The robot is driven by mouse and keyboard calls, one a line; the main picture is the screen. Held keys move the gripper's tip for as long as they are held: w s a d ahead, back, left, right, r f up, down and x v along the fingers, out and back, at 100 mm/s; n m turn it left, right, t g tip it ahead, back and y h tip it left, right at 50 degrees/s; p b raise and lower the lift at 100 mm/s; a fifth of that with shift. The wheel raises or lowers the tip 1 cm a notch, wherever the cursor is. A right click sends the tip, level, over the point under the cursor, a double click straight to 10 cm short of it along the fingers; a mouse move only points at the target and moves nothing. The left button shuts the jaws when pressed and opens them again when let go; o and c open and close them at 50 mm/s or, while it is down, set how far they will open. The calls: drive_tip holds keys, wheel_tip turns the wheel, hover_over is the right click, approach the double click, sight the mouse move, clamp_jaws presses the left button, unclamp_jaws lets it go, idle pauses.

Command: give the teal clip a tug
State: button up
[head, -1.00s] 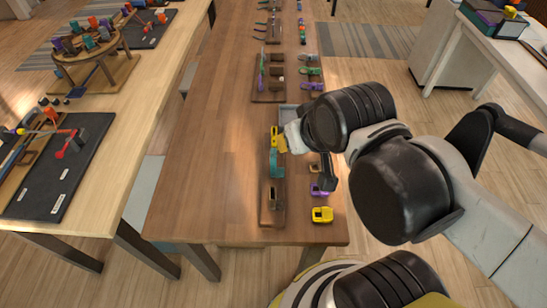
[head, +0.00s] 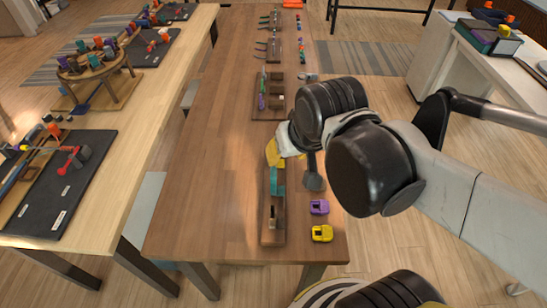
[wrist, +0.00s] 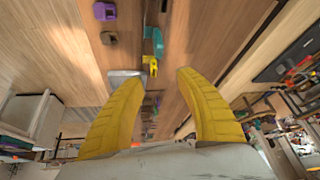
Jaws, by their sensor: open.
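The teal clip (head: 277,182) stands on a narrow wooden board (head: 273,235) on the brown table in the head view. It also shows in the wrist view (wrist: 153,42), beyond the fingertips, with a small yellow piece (wrist: 150,65) close beside it. My gripper (wrist: 155,74) has its two yellow fingers spread wide, with nothing held between them. In the head view the yellow fingers (head: 273,152) appear just behind the teal clip. Whether they touch it is hard to tell. My arm hides part of the area to the right.
A purple clip (head: 319,207) and a yellow clip (head: 321,233) lie right of the board. Another board (head: 268,105) stands farther back. A grey tray (wrist: 122,84) shows in the wrist view. The table's left side is clear.

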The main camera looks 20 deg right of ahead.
drive_tip(key=w+f+m+g+p, duration=0.2)
drive_tip(key=w+f+g, duration=0.1)
drive_tip(key=w, duration=0.2)
drive_tip(key=m+g, duration=0.2)
hover_over(273, 172)
drive_tip(key=f, duration=0.3)
drive_tip(key=s+f, duration=0.1)
drive_tip(key=shift+a+f, duration=0.15)
drive_tip(key=shift+f, duration=0.25)
drive_tip(key=f+b, duration=0.1)
drive_tip(key=f, duration=0.2)
drive_tip(key=w+f+b, duration=0.1)
drive_tip(key=f, duration=0.3)
drive_tip(key=f+b, duration=0.1)
drive_tip(key=f, duration=0.2)
drive_tip(key=shift+w+d+f+b, duration=0.15)
drive_tip(key=shift+d+f+b, duration=0.1)
drive_tip(key=shift+b, duration=0.1)
drive_tip(key=shift+r, duration=0.1)
clamp_jaws()
